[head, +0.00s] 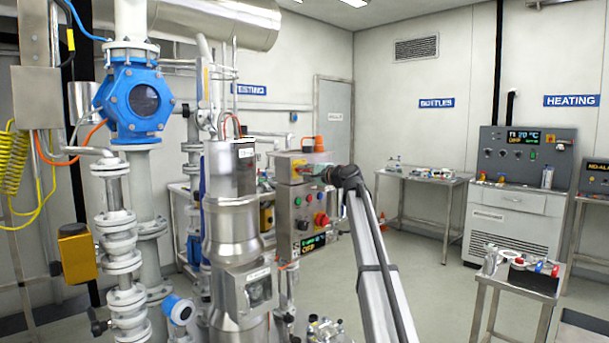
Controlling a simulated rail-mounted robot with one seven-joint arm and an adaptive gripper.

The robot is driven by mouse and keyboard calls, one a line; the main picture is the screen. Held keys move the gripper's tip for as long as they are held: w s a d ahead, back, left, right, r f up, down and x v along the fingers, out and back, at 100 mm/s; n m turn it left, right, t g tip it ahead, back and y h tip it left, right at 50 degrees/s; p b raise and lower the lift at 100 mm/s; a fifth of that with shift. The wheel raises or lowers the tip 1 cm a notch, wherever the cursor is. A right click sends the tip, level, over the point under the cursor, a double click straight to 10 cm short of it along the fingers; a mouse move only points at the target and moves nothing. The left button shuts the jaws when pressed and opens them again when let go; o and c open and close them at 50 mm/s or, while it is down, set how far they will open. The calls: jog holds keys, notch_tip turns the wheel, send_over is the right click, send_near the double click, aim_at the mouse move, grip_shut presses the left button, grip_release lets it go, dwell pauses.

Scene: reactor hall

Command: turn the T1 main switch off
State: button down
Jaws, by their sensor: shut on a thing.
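A grey control unit (287,196) stands mid-picture behind the steel column. Its upper box has a red and yellow part (299,164) on its side, seemingly the main switch; a T1 label on it is too small to read. The lower panel carries several buttons, a red knob (321,219) and a lit display (313,243). My gripper (322,174) is at the right side of the upper box, shut on what seems to be the switch handle. The fingertips are small and partly hidden, so the handle's angle cannot be made out.
A steel column (231,222) and a blue-bodied valve (138,98) on piping stand close on the left. A heating cabinet (514,197), a bottles table (424,181) and a small stand (516,276) are right. Floor between them is clear.

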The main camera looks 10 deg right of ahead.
dwell(0.3)
jog(key=c, duration=1.2)
grip_release()
jog(key=shift+s, duration=0.1)
jog(key=v, duration=1.1)
jog(key=shift+s+d, duration=0.3)
